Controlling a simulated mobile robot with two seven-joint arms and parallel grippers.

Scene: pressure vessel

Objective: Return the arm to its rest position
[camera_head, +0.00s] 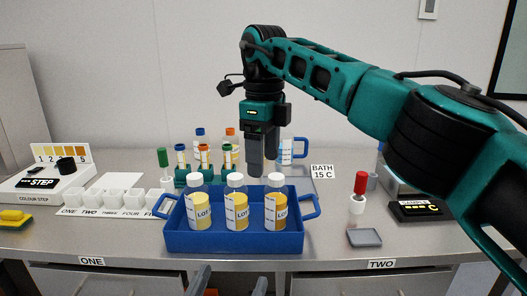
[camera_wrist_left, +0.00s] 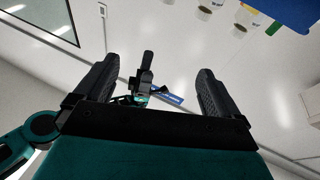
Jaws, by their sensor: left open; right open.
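My right arm (camera_head: 345,82) reaches in from the right and bends down over the bench. Its gripper (camera_head: 262,165) points down above the far side of the blue tray (camera_head: 222,241), open, with nothing seen between its fingers. The tray holds three bottles with yellow contents, the left (camera_head: 199,205), middle (camera_head: 237,205) and right (camera_head: 276,205). My left gripper (camera_head: 229,286) shows only as fingertips at the bottom edge, in front of the bench. In the left wrist view the left gripper (camera_wrist_left: 155,88) is open and empty.
A rack (camera_head: 190,174) of capped tubes stands behind the tray, with a blue-handled jug (camera_head: 291,150) beside it. White cups (camera_head: 115,195) and a colour tester (camera_head: 42,184) are left. A red-topped dropper (camera_head: 358,193), small grey dish (camera_head: 364,238) and black sample block (camera_head: 420,211) are right.

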